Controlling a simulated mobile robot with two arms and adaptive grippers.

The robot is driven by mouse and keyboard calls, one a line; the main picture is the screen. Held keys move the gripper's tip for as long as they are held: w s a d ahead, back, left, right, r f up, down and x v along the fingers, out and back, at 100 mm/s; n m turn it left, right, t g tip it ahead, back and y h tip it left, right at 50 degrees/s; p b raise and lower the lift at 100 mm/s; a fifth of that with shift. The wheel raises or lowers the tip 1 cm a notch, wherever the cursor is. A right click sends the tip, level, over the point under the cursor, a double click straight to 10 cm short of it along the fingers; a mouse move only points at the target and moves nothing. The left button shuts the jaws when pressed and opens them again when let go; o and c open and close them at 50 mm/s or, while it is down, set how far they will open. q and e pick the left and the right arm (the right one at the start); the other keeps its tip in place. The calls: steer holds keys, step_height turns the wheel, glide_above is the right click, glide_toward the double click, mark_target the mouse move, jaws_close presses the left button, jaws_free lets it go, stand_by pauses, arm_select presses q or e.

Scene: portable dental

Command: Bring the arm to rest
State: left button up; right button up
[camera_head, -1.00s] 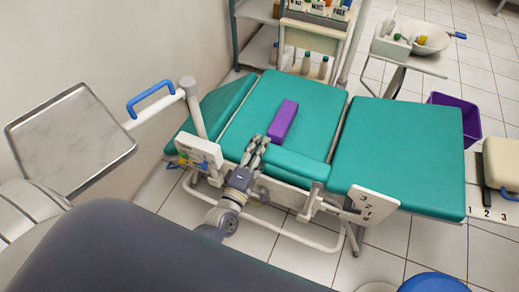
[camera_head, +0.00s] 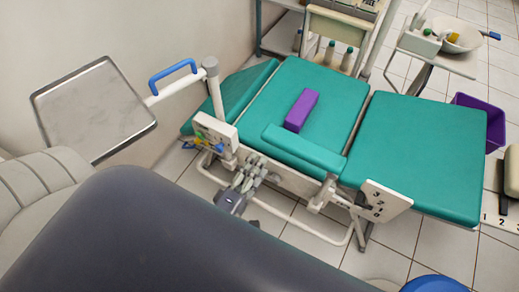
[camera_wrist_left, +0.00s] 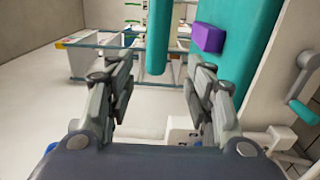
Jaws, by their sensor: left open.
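My left gripper (camera_head: 250,174) is beside the near side of the green dental chair (camera_head: 420,150), close to its frame, in the head view. In the left wrist view its two fingers (camera_wrist_left: 158,90) are apart with nothing between them. A purple block (camera_head: 301,110) lies on the chair's green seat, beyond the gripper and apart from it. The block also shows in the left wrist view (camera_wrist_left: 208,38). My right gripper is in neither view.
A metal tray (camera_head: 95,108) on a white arm with a blue handle (camera_head: 172,76) is at left. A shelf with bottles stands behind the chair. A purple bin (camera_head: 492,122) is at right, and a blue round top (camera_head: 433,284) at the bottom right.

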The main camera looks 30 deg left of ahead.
arm_select(q)
steer(key=shift+f, duration=0.1)
stand_by(0.4)
steer(key=s+f+m+g+p, duration=0.1)
steer(key=s+f+m+g, duration=0.2)
steer(key=f, duration=0.5)
steer(key=s+f+m+g+h, duration=0.15)
steer(key=f+m, duration=0.25)
steer(key=f, duration=0.4)
steer(key=s+f+m+g+p, duration=0.1)
steer(key=s+f+m+g, duration=0.25)
steer(key=f, duration=0.45)
steer(key=s+a+f+m+g+y, duration=0.1)
steer(key=s+f+m+g, duration=0.3)
steer(key=s+f, duration=0.4)
steer(key=s+a+f+m+g+y+p, duration=0.1)
steer(key=s+a+f+m+g, duration=0.3)
steer(key=s+f, duration=0.4)
steer(key=s+m+g, duration=0.1)
steer(key=s+m, duration=0.1)
steer(key=s, duration=0.3)
steer(key=shift+s, duration=0.2)
steer(key=c, duration=0.4)
steer(key=shift+o, duration=0.2)
